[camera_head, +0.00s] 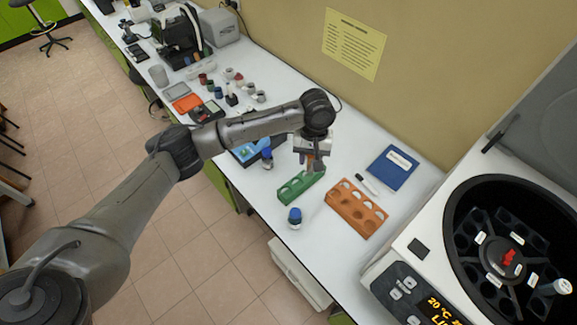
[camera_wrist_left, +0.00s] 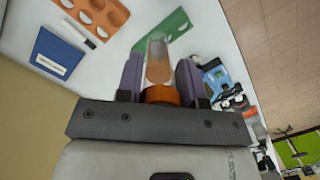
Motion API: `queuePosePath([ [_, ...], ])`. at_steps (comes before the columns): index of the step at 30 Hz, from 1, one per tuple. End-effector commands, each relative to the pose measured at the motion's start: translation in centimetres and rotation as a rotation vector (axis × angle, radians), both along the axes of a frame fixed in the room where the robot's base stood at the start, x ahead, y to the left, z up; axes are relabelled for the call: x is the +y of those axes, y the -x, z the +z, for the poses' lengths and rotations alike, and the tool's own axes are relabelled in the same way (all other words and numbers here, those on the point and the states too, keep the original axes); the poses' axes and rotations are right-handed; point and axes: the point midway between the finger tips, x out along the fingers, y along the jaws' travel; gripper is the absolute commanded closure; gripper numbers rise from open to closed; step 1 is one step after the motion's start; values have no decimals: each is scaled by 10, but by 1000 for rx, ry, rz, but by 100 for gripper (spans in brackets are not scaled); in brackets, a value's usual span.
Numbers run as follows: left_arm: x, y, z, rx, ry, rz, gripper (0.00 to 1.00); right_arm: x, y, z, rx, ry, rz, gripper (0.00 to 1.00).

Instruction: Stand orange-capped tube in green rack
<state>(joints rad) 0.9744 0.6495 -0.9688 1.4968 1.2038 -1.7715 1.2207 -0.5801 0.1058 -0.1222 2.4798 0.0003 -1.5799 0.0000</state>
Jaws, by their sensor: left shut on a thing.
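My left gripper (camera_head: 312,164) is shut on the orange-capped tube. In the left wrist view the tube's clear body with brownish content (camera_wrist_left: 158,65) stands out between the two fingers, with its orange cap (camera_wrist_left: 162,95) nearest the palm. In the head view the tube is small and partly hidden by the fingers. The green rack (camera_head: 290,194) lies on the bench just below the gripper; it also shows in the left wrist view (camera_wrist_left: 178,27), past the tube's far end. I cannot tell whether the tube touches the rack. My right gripper is not in view.
An orange rack (camera_head: 356,207) lies right of the green one. A blue book (camera_head: 392,168) and a marker (camera_head: 367,184) lie near the wall. An open centrifuge (camera_head: 412,246) stands at right.

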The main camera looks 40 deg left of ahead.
Motion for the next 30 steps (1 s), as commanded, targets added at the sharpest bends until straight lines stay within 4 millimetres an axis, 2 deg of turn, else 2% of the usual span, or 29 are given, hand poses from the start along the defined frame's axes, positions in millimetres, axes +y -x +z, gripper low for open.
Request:
queuePosePath([
  [1, 12, -2, -23, 10, 1, 72, 89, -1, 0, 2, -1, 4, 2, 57],
  [6, 49, -5, -83, 6, 1, 256, 89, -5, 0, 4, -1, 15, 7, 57],
  [9, 65, -2, -109, 5, 0, 328, 89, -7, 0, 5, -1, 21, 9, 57],
  [12, 77, 1, -126, 2, 1, 376, 89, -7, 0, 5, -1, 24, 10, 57],
  [18, 88, 5, -143, -3, 2, 417, 89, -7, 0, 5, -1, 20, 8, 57],
  [30, 89, 5, -160, -3, 3, 421, 89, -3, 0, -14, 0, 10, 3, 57],
])
